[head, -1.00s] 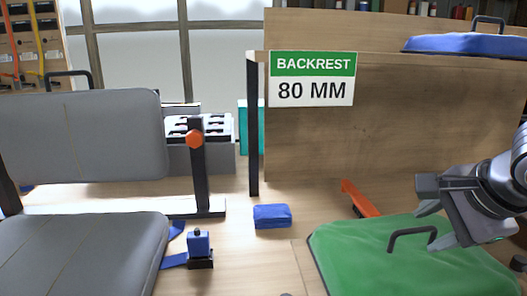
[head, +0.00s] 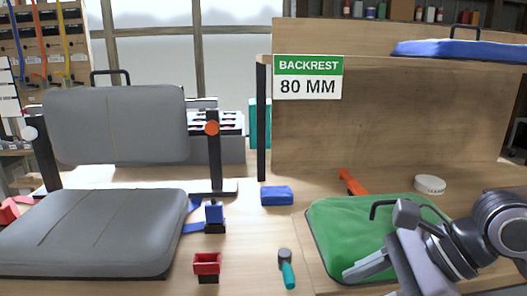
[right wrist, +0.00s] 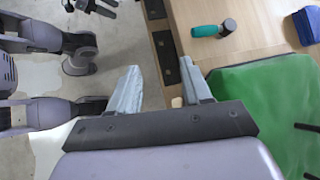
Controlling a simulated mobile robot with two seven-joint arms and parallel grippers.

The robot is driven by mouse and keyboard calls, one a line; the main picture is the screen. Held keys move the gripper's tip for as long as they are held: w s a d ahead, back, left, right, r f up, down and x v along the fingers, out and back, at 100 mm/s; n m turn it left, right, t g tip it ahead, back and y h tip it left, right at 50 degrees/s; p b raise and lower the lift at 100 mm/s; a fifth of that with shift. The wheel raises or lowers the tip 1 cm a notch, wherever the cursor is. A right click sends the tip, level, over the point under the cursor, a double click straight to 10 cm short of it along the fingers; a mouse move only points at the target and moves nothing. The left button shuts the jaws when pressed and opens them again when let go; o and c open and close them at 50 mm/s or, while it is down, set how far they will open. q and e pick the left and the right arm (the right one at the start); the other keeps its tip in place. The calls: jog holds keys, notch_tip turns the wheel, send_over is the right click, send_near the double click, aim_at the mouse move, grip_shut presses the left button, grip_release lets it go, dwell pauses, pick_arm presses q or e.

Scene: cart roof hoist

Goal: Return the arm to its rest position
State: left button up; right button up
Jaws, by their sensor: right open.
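My right gripper (right wrist: 160,82) is open and empty in the right wrist view, its two pale fingers spread apart. In the head view my right arm comes in from the lower right, with the gripper (head: 372,264) over the green cushion (head: 335,226). The cushion has a dark handle (head: 374,207) and also shows in the right wrist view (right wrist: 255,105). Whether the gripper touches the cushion cannot be told.
A grey seat (head: 95,235) and backrest (head: 115,125) stand left. A teal-handled hammer (head: 287,272), red block (head: 207,263), blue block (head: 277,195), orange tool (head: 352,183) and white disc (head: 430,184) lie on the bench. A wooden panel (head: 400,120) rises behind, holding a blue cushion (head: 470,50).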

jog(key=s+a+r+m+g+y, duration=0.2)
jog(key=s+a+r+m+y, duration=0.15)
jog(key=a+m+y, duration=0.55)
jog(key=w+d+f+m+t+h, duration=0.35)
jog(key=m+t, duration=0.55)
jog(key=m, duration=0.4)
jog(key=w+d+f+m+t+h, duration=0.25)
jog(key=d+f+m+t, duration=0.4)
jog(key=m, duration=0.65)
notch_tip(320, 180, down, 8)
jog(key=d+m+t+h, duration=0.2)
jog(key=m+h, duration=0.4)
jog(key=m, duration=0.3)
jog(key=s+d+f+m+g+h, duration=0.1)
jog(key=s+f+m+g+h, duration=0.1)
jog(key=s+f+m+g, duration=0.5)
jog(key=s+d+f+m+g+h, duration=0.1)
jog(key=s+f+m, duration=0.1)
jog(key=s+f, duration=0.65)
notch_tip(320, 180, up, 9)
jog(key=w+d+p, duration=0.1)
jog(key=w+p, duration=0.2)
jog(key=p, duration=1.1)
jog(key=shift+r+n, duration=0.15)
jog(key=shift+n, duration=0.15)
